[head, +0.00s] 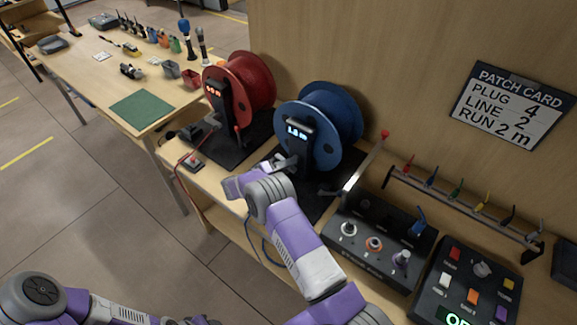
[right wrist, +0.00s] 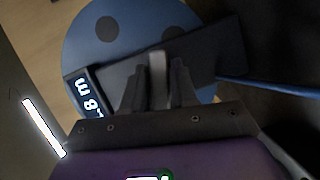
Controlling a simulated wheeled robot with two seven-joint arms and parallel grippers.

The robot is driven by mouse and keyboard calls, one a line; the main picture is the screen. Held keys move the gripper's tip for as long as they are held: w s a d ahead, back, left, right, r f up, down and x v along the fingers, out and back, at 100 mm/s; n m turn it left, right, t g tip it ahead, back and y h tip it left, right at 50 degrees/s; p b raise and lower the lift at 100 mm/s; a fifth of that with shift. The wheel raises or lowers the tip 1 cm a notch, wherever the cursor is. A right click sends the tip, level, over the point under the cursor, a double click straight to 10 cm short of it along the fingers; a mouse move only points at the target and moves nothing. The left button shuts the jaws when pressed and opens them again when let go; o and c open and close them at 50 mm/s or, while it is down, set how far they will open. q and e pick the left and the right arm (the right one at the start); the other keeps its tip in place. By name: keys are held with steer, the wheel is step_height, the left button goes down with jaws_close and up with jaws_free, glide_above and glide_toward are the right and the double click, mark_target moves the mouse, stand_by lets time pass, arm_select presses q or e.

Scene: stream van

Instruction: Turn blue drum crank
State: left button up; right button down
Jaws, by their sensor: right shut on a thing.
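The blue drum (head: 322,118) stands upright on a dark base on the bench, with a black post and a lit display (head: 298,130) in front of it. My right gripper (head: 284,164) is at the lower front of this post. In the right wrist view, my right gripper (right wrist: 158,78) is shut on the grey crank handle (right wrist: 157,66), which shows between its two fingers. The blue drum's face (right wrist: 125,32) and the display (right wrist: 88,92), reading about 1.8 m, lie behind it. The rest of the crank is mostly hidden. My left gripper is out of view.
A red drum (head: 245,82) stands left of the blue one. To the right are a lever with a red knob (head: 384,134), a socket panel (head: 378,245) and a button box (head: 467,285). A patch card (head: 512,105) hangs on the wall. Blue cable (right wrist: 270,85) runs beside the gripper.

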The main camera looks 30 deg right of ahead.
stand_by(0.9)
steer(key=c, duration=1)
jaws_free()
steer(key=shift+c, duration=0.2)
steer(key=a, duration=0.7)
steer(key=shift+a+r+b, duration=0.2)
steer(key=shift+a+b, duration=0.1)
